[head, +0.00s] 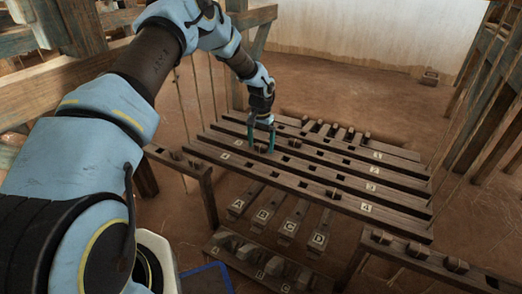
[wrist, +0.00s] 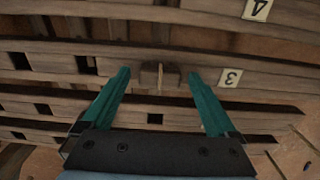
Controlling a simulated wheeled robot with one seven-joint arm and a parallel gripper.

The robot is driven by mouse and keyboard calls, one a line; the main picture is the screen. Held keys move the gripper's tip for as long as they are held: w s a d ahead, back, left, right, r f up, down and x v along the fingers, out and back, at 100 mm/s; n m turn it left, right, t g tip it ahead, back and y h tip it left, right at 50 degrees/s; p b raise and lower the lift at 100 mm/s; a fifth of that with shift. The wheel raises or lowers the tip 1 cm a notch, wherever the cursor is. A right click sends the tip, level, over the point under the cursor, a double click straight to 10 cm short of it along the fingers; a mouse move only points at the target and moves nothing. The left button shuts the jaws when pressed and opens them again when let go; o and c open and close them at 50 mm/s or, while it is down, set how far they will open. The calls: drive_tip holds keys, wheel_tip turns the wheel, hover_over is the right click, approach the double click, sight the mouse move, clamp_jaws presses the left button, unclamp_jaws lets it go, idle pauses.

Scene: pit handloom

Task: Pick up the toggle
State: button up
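A small dark wooden toggle (wrist: 151,76) with a pale upright strip at its middle sits on a slatted wooden bar near the label 3 in the wrist view. My gripper (wrist: 160,77) has two green fingers spread wide, one on each side of the toggle, with visible gaps between. In the head view my gripper (head: 262,143) hangs over the left part of the slatted rack (head: 310,168), with a small dark piece at its fingertips. I cannot tell there whether the fingers touch the rack.
The bars have square holes and labels 1 to 4. Treadles A to D (head: 289,228) lie below. Thin cords hang at the left. Floor is open behind.

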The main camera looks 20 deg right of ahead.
drive_tip(key=c, duration=1.3)
